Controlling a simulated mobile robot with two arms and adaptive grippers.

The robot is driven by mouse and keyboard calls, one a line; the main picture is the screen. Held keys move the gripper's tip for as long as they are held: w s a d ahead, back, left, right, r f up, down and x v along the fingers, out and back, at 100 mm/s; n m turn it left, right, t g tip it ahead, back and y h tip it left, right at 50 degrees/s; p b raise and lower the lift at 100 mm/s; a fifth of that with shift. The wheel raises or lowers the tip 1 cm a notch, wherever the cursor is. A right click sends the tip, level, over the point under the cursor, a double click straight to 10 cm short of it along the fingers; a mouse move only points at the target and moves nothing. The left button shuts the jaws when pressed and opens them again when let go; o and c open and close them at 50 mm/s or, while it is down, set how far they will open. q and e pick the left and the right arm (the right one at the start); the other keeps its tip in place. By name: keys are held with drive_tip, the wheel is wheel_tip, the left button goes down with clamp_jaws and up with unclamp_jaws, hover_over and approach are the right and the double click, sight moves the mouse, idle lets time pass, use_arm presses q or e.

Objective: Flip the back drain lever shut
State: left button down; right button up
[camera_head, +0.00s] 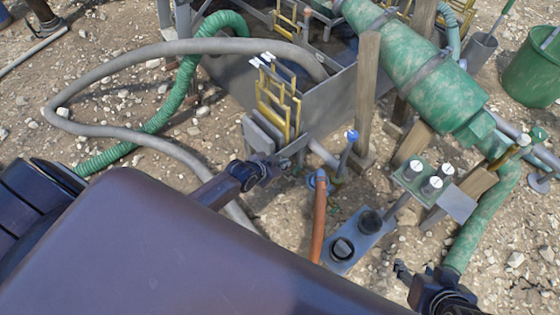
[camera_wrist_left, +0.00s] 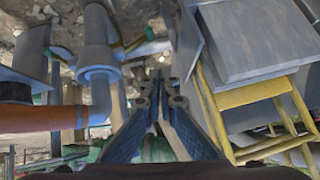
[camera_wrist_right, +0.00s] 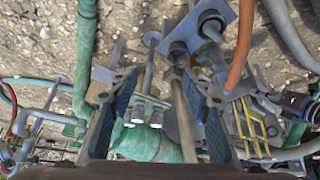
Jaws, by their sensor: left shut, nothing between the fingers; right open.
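A lever with a blue knob (camera_head: 350,148) stands upright by the pipe at the tank's near corner. A brass lever with a pale knob (camera_head: 510,153) leans over the green pipe at the right. I cannot tell which of these is the back drain lever. My left gripper (camera_head: 272,170) is shut and empty beside the yellow frame, left of the blue-knobbed lever and apart from it. In the left wrist view its fingers (camera_wrist_left: 160,95) point at the gap between a blue pipe fitting (camera_wrist_left: 98,70) and the yellow frame. My right gripper (camera_wrist_right: 165,88) is open and empty, low at the right.
The grey tank (camera_head: 325,108) holds dark liquid. A wooden post (camera_head: 367,95) stands close behind the blue knob. An orange hose (camera_head: 318,220) and a plate with dark sockets (camera_head: 360,240) lie in front. The green control box (camera_head: 425,180) is right of them. Gravel is open at lower right.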

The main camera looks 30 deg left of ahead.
use_arm(q)
drive_tip(key=shift+a+p+v, duration=0.25)
drive_tip(key=shift+p+v, duration=0.15)
drive_tip(key=shift+v, duration=0.8)
use_arm(e)
drive_tip(key=s+d+f+g, duration=0.1)
drive_tip(key=s+g, duration=0.1)
drive_tip(key=s, duration=0.3)
drive_tip(key=shift+s+d+f+g+h, duration=0.15)
drive_tip(key=shift+s+d+g+h, duration=0.15)
drive_tip(key=shift+s, duration=0.05)
